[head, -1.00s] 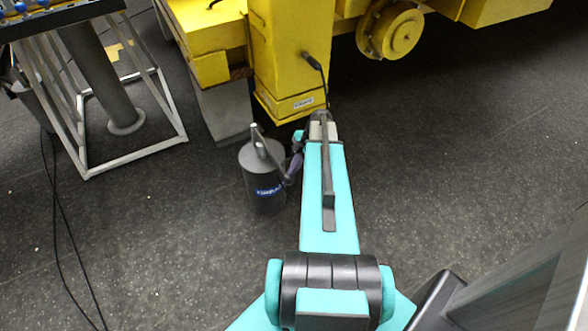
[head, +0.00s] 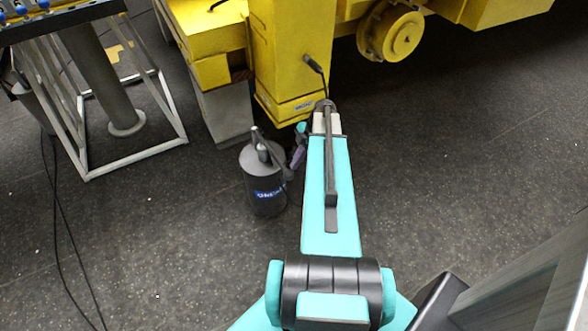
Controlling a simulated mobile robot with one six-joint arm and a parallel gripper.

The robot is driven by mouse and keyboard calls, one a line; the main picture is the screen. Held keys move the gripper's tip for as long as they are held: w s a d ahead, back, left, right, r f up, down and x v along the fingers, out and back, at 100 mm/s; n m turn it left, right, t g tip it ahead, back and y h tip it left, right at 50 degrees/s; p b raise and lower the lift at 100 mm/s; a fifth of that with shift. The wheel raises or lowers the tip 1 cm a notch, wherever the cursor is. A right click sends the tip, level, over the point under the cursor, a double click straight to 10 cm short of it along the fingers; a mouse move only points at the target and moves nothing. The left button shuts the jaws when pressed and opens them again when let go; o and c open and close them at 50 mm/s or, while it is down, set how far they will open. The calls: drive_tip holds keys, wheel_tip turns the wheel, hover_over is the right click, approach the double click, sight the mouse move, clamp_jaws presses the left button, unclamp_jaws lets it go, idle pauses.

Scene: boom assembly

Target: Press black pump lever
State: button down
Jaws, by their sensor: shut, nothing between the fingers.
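The black pump (head: 265,190) is a dark grey upright cylinder with a blue label, standing on the floor left of my arm. Its lever (head: 270,148) is a thin dark bar that runs from above the top of the pump down to the right. My gripper (head: 288,174) is small and dark at the right side of the pump, below the purple part of my wrist. It is shut and empty, close to the lower end of the lever. I cannot tell whether it touches the lever. My forearm hides part of the wrist.
A yellow machine (head: 290,60) with a wheel stands just behind the pump, on a grey block (head: 222,112). A white frame stand (head: 140,155) with a grey post is at the left. Cables lie on the floor at the left. The floor right of my arm is clear.

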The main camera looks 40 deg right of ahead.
drive_tip(key=b+v, duration=0.1)
drive_tip(key=v, duration=0.8)
drive_tip(key=shift+s+b, duration=0.25)
drive_tip(key=shift+b, duration=0.05)
drive_tip(key=shift+s+r, duration=0.1)
idle(0.5)
